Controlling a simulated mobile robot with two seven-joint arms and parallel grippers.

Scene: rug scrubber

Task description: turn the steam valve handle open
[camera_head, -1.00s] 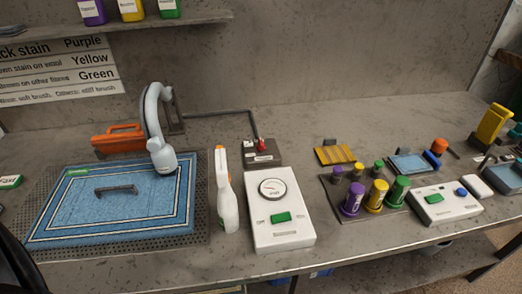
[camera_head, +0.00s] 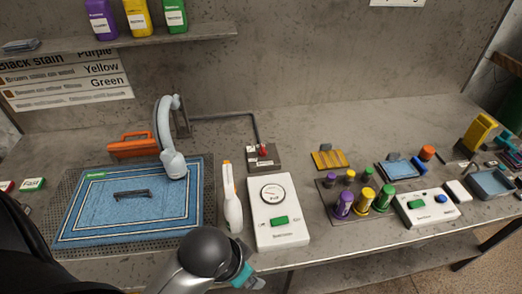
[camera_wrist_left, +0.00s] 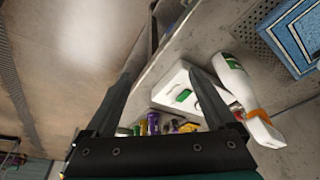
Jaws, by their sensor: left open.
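The steam valve is a small red handle (camera_head: 263,149) on a dark grey box (camera_head: 262,160) with a pipe behind it, at the back middle of the bench in the head view. My left gripper (camera_head: 248,277) is low in the head view, in front of the white gauge box and well short of the valve. In the left wrist view its two dark fingers (camera_wrist_left: 163,78) are spread with nothing between them. A small red patch shows past the right finger there; I cannot tell if it is the handle. My right gripper is not in view.
A white gauge box (camera_head: 294,222) with a green switch and a white spray bottle (camera_head: 232,205) stand between my left gripper and the valve. A blue rug (camera_head: 100,218) lies at left under a pale curved arm (camera_head: 170,150). Coloured bottles (camera_head: 362,201) stand at right.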

